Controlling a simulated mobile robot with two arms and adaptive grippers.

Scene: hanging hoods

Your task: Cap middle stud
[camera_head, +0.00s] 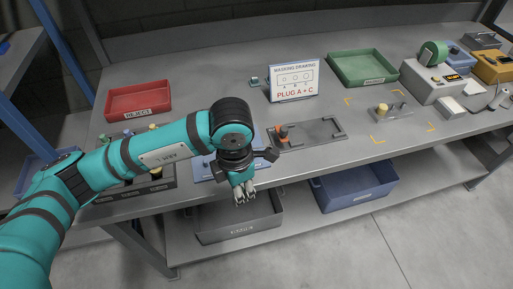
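My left arm reaches in from the left, and its gripper (244,192) points down near the table's front edge. I cannot tell whether its fingers are open or shut, and no held thing shows clearly. A grey part with upright studs (392,110) stands at the right between yellow corner marks. A yellow cap (381,107) sits at its left end; the other studs look grey and bare, too small to judge well. A dark rack (110,196) with a yellow piece (156,172) is partly hidden under my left arm. My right gripper is out of view.
A sign (294,80) reads "PLUG A + C". A red reject bin (138,101) and green tray (362,69) stand behind. Grey (240,229) and blue (356,190) bins sit below. Boxes (432,82) crowd the right.

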